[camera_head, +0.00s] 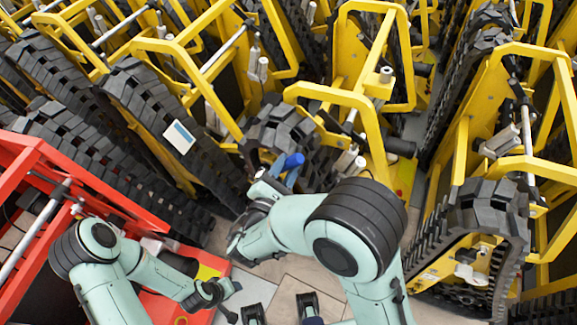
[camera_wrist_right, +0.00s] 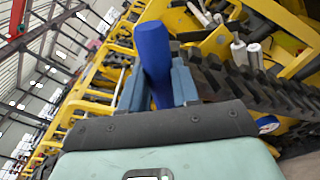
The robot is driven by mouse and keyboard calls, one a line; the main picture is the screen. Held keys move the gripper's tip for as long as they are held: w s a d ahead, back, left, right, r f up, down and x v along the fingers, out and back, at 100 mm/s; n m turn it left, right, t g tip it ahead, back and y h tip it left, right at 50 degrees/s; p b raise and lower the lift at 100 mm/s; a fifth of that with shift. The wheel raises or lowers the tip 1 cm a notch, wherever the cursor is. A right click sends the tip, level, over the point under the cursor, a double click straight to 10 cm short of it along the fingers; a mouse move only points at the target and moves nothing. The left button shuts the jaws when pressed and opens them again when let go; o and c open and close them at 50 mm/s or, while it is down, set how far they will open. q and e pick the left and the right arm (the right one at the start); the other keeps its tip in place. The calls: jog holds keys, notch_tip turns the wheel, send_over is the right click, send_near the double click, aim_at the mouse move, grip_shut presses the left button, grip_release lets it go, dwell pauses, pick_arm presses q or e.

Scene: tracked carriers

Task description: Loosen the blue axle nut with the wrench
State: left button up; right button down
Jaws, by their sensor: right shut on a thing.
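My right gripper (camera_head: 280,172) is beside the front of a black track in the middle of the head view. It is shut on a smooth blue bar (camera_head: 292,161), which looks like the wrench's handle. In the right wrist view the bar (camera_wrist_right: 154,60) stands up between the two blue-grey fingers (camera_wrist_right: 158,92).
Yellow tracked carriers (camera_head: 352,85) with black tracks (camera_head: 150,105) stand close together. A red carrier frame (camera_head: 75,185) is at the left. A white-and-blue plate (camera_head: 179,136) lies against one track. Some tiled floor (camera_head: 285,280) is bare at the bottom middle.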

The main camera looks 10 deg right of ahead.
pick_arm(q)
jog(key=shift+w+r, duration=0.1)
jog(key=shift+r, duration=0.15)
pick_arm(e)
jog(key=shift+w+a+r, duration=0.1)
jog(key=shift+r, duration=0.05)
pick_arm(q)
jog(key=shift+r, duration=0.1)
jog(key=shift+w+r+p, duration=0.25)
jog(key=shift+r+p, duration=0.3)
jog(key=shift+p, duration=0.05)
jog(key=shift+w+r+p, duration=0.25)
jog(key=shift+r+p, duration=0.3)
pick_arm(e)
jog(key=shift+w+a+r+n, duration=0.45)
jog(key=shift+a+n, duration=0.15)
jog(key=shift+n, duration=0.1)
pick_arm(q)
jog(key=shift+r, duration=0.15)
jog(key=shift+w+r+p, duration=0.3)
jog(key=shift+r+p, duration=0.2)
jog(key=shift+r, duration=0.05)
jog(key=shift+w+r+p, duration=0.3)
jog(key=shift+r+p, duration=0.15)
jog(key=shift+r, duration=0.05)
pick_arm(e)
jog(key=shift+w+a+r+n, duration=0.3)
jog(key=shift+w+a+n, duration=0.1)
jog(key=shift+a+n, duration=0.15)
